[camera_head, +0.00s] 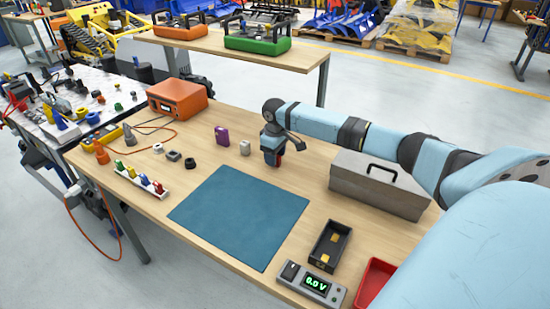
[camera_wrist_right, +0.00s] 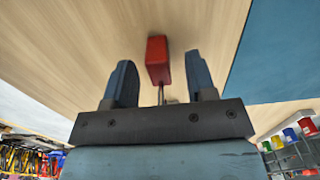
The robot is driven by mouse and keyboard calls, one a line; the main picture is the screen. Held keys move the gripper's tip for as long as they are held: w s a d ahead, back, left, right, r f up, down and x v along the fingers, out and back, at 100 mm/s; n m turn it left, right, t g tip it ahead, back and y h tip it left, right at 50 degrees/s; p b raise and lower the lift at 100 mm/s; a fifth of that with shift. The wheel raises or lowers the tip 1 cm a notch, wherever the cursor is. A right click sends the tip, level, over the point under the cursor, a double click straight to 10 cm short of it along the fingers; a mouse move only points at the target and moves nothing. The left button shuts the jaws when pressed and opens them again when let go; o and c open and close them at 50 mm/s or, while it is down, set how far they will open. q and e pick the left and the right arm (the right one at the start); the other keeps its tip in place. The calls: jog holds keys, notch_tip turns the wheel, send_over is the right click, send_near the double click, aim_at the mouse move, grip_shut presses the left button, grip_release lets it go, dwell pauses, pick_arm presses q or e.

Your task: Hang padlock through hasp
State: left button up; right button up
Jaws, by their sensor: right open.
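A red padlock (camera_wrist_right: 157,60) shows in the right wrist view, with a thin metal shackle (camera_wrist_right: 161,95) pointing toward my palm. My right gripper (camera_wrist_right: 160,82) is open, with one finger on each side of the padlock's shackle end and gaps beside it. In the head view my right gripper (camera_head: 272,158) points down over the wooden table, just beyond the blue mat. A little of the red padlock (camera_head: 281,160) shows beside the fingers; the rest is hidden. I cannot make out a hasp for certain. My left gripper is not in view.
A purple block (camera_head: 222,136) and a grey block (camera_head: 245,148) stand left of the gripper. A grey toolbox (camera_head: 378,190) stands to the right. The blue mat (camera_head: 240,215) is clear. A dark tray (camera_head: 327,245) and a meter (camera_head: 311,284) sit near the front.

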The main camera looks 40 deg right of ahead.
jog(key=c, duration=0.9)
grip_shut()
jog(key=shift+r, duration=0.2)
